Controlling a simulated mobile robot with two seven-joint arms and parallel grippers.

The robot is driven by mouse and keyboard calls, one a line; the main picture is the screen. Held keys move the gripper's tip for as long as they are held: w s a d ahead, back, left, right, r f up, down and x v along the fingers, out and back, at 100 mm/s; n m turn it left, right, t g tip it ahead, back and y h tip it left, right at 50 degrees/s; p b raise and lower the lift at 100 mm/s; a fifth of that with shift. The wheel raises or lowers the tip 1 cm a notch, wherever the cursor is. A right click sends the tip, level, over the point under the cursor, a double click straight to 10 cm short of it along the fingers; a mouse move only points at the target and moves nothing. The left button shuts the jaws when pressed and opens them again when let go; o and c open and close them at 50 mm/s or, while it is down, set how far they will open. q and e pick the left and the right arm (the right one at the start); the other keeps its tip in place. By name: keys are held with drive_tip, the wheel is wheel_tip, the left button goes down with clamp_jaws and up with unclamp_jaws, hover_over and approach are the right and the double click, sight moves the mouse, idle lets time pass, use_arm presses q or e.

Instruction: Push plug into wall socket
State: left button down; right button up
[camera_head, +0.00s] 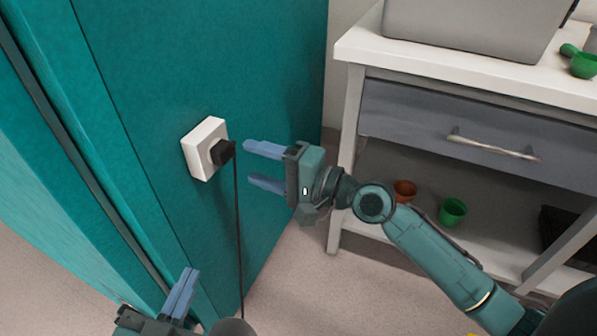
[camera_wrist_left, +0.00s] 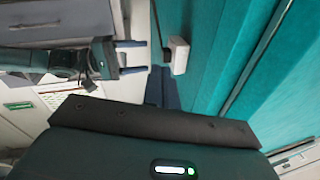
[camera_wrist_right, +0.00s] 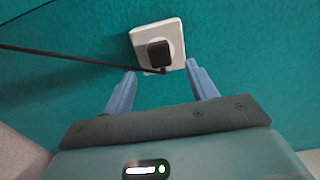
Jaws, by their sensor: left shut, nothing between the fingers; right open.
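The white wall socket (camera_head: 199,150) is on the teal panel in the head view. The black plug (camera_head: 223,152) sits at the socket's face, with its cord hanging straight down; I cannot tell how deep it sits. My right gripper (camera_head: 264,165) is open and empty, a short way right of the plug, its fingers pointing at it. In the right wrist view the plug (camera_wrist_right: 160,53) and socket (camera_wrist_right: 137,40) lie just beyond and between the open fingertips (camera_wrist_right: 162,78). My left gripper (camera_head: 184,285) is shut and empty, low and left of the socket. The left wrist view also shows the socket (camera_wrist_left: 180,55).
A white-topped bench (camera_head: 470,75) with a grey drawer (camera_head: 440,120) stands at the right. A grey box (camera_head: 470,25) is on top. An orange pot (camera_head: 404,191) and a green pot (camera_head: 452,212) are on its lower shelf. The black cord (camera_head: 238,240) hangs down the panel.

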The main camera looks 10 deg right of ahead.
drive_tip(key=b+v, duration=0.1)
drive_tip(key=v, duration=0.7)
drive_tip(key=shift+a, duration=0.1)
